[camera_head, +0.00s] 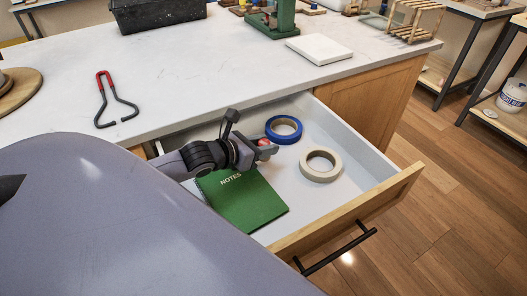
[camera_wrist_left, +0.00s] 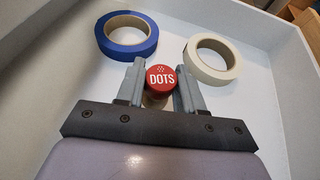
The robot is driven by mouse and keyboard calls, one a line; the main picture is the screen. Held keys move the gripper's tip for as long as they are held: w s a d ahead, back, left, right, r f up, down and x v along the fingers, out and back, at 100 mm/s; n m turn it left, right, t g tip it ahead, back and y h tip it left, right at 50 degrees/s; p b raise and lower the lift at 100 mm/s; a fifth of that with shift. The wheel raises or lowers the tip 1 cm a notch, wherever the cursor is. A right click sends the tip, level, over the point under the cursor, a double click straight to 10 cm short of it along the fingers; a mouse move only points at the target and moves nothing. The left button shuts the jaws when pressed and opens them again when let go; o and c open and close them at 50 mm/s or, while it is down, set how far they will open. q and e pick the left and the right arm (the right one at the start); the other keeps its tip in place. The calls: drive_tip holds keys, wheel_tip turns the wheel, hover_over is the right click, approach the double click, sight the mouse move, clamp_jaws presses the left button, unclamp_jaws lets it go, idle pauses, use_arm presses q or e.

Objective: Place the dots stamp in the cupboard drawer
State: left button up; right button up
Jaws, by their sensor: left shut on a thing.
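The dots stamp has a round red top with white dots and the word DOTS, and it shows between my left fingers in the left wrist view (camera_wrist_left: 161,80). In the head view its red top (camera_head: 264,143) is small and partly hidden by the gripper. My left gripper (camera_head: 262,150) is shut on the stamp and is over the inside of the open cupboard drawer (camera_head: 382,171). I cannot tell whether the stamp touches the drawer floor. My right gripper is not in view.
In the drawer lie a blue tape roll (camera_head: 284,129), a cream tape roll (camera_head: 320,164) and a green notebook (camera_head: 240,198). The drawer's front has a black handle (camera_head: 335,249). Red-handled tongs (camera_head: 108,97) and a white slab (camera_head: 319,49) are on the countertop.

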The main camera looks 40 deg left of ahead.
use_arm(q)
drive_tip(key=shift+f, duration=1.1)
drive_tip(key=shift+f, duration=0.1)
drive_tip(key=o, duration=1)
drive_tip(key=shift+r, duration=0.2)
drive_tip(key=shift+s, duration=0.3)
drive_tip(key=shift+p+v, duration=0.6)
drive_tip(key=shift+v, duration=5.1)
drive_tip(key=shift+r, duration=0.15)
